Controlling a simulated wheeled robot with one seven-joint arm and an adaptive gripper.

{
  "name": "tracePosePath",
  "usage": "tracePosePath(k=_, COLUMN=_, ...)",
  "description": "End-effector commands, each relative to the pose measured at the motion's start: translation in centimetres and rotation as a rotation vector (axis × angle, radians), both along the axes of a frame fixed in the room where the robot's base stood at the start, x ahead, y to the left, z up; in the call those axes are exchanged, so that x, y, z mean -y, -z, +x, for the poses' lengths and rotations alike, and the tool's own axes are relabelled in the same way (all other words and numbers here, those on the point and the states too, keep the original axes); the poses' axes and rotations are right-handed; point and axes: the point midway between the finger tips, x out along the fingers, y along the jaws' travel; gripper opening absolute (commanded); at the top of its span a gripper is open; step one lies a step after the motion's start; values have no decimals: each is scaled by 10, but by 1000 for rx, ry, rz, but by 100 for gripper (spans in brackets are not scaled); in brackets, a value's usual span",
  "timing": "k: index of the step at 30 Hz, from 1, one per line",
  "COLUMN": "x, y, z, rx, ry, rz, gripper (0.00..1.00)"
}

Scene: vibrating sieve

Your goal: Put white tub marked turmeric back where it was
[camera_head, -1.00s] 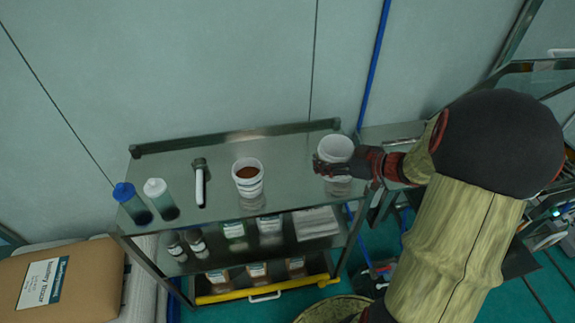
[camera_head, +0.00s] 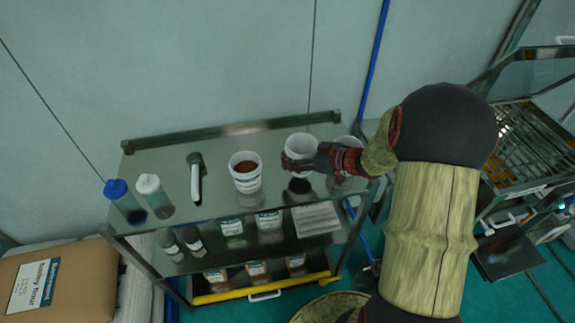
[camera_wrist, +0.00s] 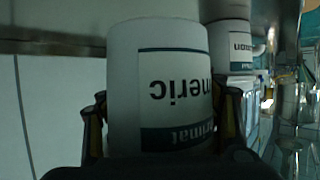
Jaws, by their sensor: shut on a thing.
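The white tub marked turmeric (camera_head: 301,147) is between the fingers of my gripper (camera_head: 300,165), which is shut on it. It is upright in the head view, over the right part of the metal top shelf (camera_head: 222,152), with a dark patch below it. Whether it touches the shelf I cannot tell. In the wrist view the tub (camera_wrist: 160,75) fills the middle, its label upside down and partly cut off, with a finger on each side. A second white tub (camera_head: 245,185), holding brown powder, stands to its left; its label (camera_wrist: 240,45) seems to end in "namon".
A pale rounded container (camera_head: 349,142) is partly hidden behind my gripper on the right. A black-and-white tool (camera_head: 196,180), a white-capped bottle (camera_head: 150,187) and a blue-capped bottle (camera_head: 117,190) stand left. Lower shelves hold jars. A metal sieve machine (camera_head: 530,145) is at far right.

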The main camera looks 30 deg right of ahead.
Motion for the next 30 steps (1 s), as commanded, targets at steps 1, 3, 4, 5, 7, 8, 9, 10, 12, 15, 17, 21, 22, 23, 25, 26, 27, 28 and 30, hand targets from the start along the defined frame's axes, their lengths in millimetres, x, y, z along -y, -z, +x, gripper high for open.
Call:
tracePosePath(k=1, x=-2, y=4, z=3, rx=1, ry=0, rz=0, gripper=26)
tracePosePath(k=3, x=-3, y=6, z=5, rx=2, ry=-1, rz=-1, gripper=26)
tracePosePath(k=4, x=-3, y=7, z=6, rx=2, ry=-1, rz=-1, gripper=26)
tracePosePath(k=5, x=-4, y=8, z=6, rx=2, ry=-1, rz=-1, gripper=26)
tracePosePath(k=7, x=-6, y=13, z=9, rx=1, ry=-1, rz=-2, gripper=26)
tracePosePath(k=8, x=-8, y=16, z=11, rx=1, ry=-1, rz=-2, gripper=26)
tracePosePath(k=9, x=-9, y=22, z=12, rx=0, ry=0, rz=-1, gripper=26)
tracePosePath(k=10, x=-8, y=27, z=12, rx=0, ry=1, rz=0, gripper=26)
tracePosePath(k=12, x=-8, y=39, z=12, rx=0, ry=2, rz=-1, gripper=26)
tracePosePath(k=15, x=-8, y=48, z=12, rx=1, ry=1, rz=-1, gripper=26)
tracePosePath(k=17, x=-8, y=47, z=12, rx=1, ry=0, rz=-2, gripper=26)
tracePosePath(k=21, x=-8, y=46, z=12, rx=2, ry=0, rz=-1, gripper=26)
tracePosePath(k=22, x=-8, y=46, z=12, rx=2, ry=0, rz=-1, gripper=26)
tracePosePath(k=23, x=-8, y=46, z=12, rx=2, ry=0, rz=-1, gripper=26)
tracePosePath(k=25, x=-8, y=48, z=11, rx=1, ry=1, rz=-1, gripper=26)
tracePosePath(k=26, x=-8, y=49, z=11, rx=1, ry=1, rz=-1, gripper=26)
tracePosePath(k=27, x=-8, y=50, z=11, rx=0, ry=1, rz=0, gripper=26)
tracePosePath(k=28, x=-8, y=49, z=11, rx=1, ry=1, rz=-1, gripper=62)
tracePosePath(k=30, x=-8, y=49, z=11, rx=1, ry=1, rz=-1, gripper=66)
